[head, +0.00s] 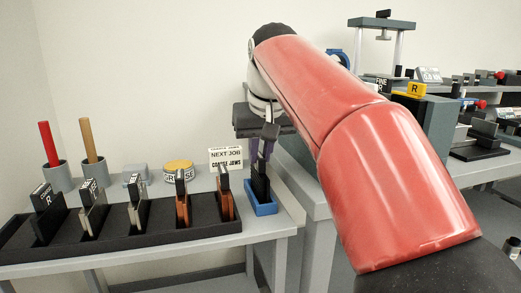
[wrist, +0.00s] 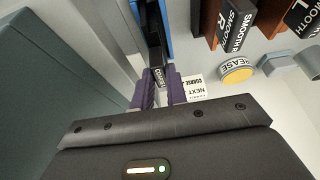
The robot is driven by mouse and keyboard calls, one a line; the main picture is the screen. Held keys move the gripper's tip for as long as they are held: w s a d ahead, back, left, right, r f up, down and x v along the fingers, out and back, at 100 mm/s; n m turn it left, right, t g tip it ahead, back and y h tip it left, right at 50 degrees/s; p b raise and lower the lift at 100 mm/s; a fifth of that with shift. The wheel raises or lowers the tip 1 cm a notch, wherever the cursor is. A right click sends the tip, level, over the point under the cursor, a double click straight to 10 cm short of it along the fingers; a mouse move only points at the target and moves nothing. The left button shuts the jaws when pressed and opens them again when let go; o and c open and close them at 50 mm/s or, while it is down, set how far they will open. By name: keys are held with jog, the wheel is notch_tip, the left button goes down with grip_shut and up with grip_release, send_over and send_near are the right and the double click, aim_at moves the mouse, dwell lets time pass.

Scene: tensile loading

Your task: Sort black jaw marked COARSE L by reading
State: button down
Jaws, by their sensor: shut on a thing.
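My gripper (head: 262,153), with purple fingers, is shut on a black jaw (head: 260,185). The jaw is upright, with its lower end in or just over a small blue tray (head: 264,210) at the right end of the left bench. I cannot tell if it touches the tray floor. In the wrist view the black jaw (wrist: 157,45) sits between the purple fingers (wrist: 160,92), and its end label reads COARSE; the side letter is not readable. The blue tray (wrist: 167,18) shows beside it there.
A black rack (head: 130,240) to the left holds several upright black, silver and brown jaws. Behind it are a NEXT JOB COARSE JAWS card (head: 226,158), a GREASE tin (head: 178,172) and two cups with red and tan handles. Another bench with equipment (head: 440,125) stands right.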

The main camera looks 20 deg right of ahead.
jog(key=shift+f, duration=0.15)
jog(key=c, duration=1.3)
grip_release()
jog(key=shift+f, duration=0.15)
jog(key=p+v, duration=0.2)
jog(key=v, duration=0.6)
jog(key=shift+t, duration=0.6)
jog(key=s+f, duration=0.6)
jog(key=f, duration=0.3)
jog(key=s+f, duration=0.6)
jog(key=f, duration=0.4)
jog(key=s+f, duration=0.6)
jog(key=f, duration=0.3)
jog(key=shift+s+f, duration=0.1)
jog(key=shift+f, duration=0.15)
